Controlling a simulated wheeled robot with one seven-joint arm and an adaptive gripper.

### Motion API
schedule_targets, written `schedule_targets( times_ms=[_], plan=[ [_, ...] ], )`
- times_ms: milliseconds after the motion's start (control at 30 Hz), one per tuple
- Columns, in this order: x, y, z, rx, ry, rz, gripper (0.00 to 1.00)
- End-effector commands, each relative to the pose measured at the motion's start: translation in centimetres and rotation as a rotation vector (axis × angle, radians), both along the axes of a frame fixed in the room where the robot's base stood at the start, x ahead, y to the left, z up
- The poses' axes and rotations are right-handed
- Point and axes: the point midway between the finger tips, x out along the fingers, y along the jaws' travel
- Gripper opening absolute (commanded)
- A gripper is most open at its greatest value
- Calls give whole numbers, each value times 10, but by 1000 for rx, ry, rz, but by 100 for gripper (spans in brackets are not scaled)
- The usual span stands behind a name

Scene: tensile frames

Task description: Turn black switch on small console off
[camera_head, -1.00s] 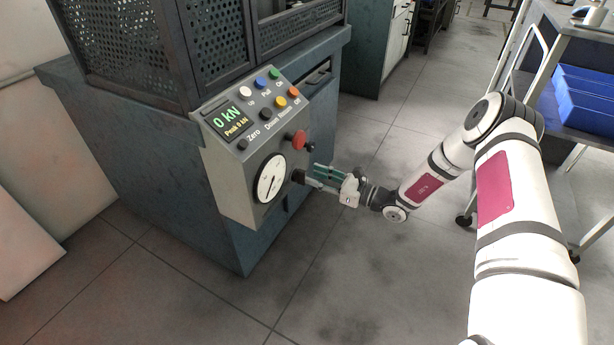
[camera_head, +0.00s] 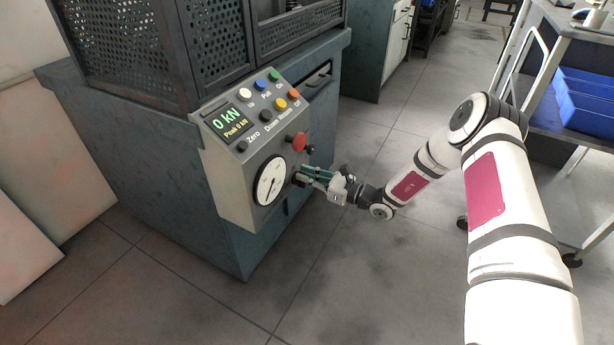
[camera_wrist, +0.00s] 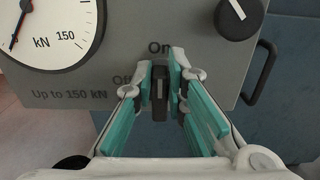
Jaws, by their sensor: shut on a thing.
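The small console (camera_head: 222,178) is a grey box with a sloped button panel, on the front of a blue-grey machine. Its black switch (camera_wrist: 159,92) shows in the wrist view below the dial, with "On" printed above it and "Off" to its upper left. The switch stands roughly upright, toward "On". My gripper (camera_head: 308,175) is at the console's front face, right of the dial. In the wrist view my gripper (camera_wrist: 158,78) has its teal fingers on both sides of the switch, shut on it.
A white dial (camera_head: 270,181) is left of my gripper. A red mushroom button (camera_head: 298,142) is above it. A black knob (camera_wrist: 240,16) and a dark handle (camera_wrist: 262,72) are to the right in the wrist view. A trolley with blue bins (camera_head: 585,98) stands far right.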

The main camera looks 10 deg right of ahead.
Motion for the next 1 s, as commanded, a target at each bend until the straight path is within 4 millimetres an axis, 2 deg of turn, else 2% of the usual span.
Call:
schedule_targets(
  times_ms=[367, 1000],
  plan=[
    [2, -2, 0, 64, 86, 0, 0],
    [12, -10, -6, 400, 550, -2, 0]
  ],
)
